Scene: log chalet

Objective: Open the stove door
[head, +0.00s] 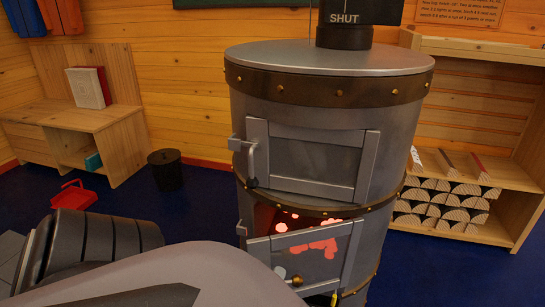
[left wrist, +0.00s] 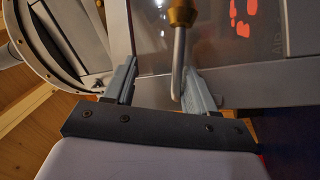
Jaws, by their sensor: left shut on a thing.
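The grey cylindrical stove (head: 210,120) stands in the middle of the head view with brass-coloured bands. Its upper door (head: 315,160) is closed, with a handle at its left. The lower stove door (head: 318,255) stands ajar, its left edge swung outward, with glowing red embers behind it. The lower door's handle (head: 296,281) has a brass mount; its metal rod also shows in the left wrist view (left wrist: 179,60). My left gripper (left wrist: 160,68) is shut on this handle, the rod lying between its fingers. In the head view my arm hides the fingers. My right gripper is not in view.
A shelf with split logs (head: 440,205) stands right of the stove. At the left are a wooden bench (head: 60,115), a dark bin (head: 166,170) and a red dustpan (head: 74,197) on the blue floor.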

